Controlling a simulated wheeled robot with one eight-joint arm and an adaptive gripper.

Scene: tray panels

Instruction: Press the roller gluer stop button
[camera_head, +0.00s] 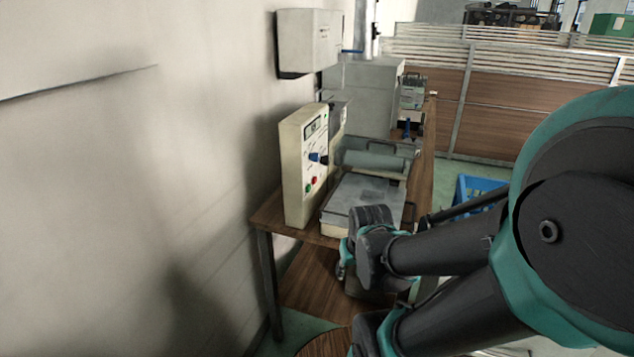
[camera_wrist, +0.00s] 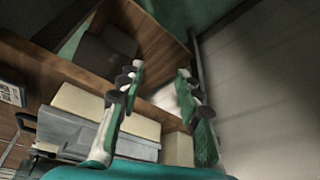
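The roller gluer's cream control box (camera_head: 297,170) stands on a wooden table against the wall in the head view. Its front has a small display, a blue knob (camera_head: 316,157), a red button (camera_head: 313,180) and a green button (camera_head: 308,188); the red one is presumably the stop button. The gluer's roller (camera_head: 372,161) and grey plate (camera_head: 365,194) lie to its right. My gripper (camera_wrist: 160,72) is open and empty in the wrist view, with cream and grey gluer parts (camera_wrist: 90,105) behind its fingers. No button is recognizable there. In the head view my arm largely hides the gripper, below the plate.
The wooden table (camera_head: 325,236) has a dark leg at the left and a wooden panel at its right. A white wall box (camera_head: 309,40) hangs above the gluer. A blue crate (camera_head: 481,185) stands on the floor at the right, partly behind my arm.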

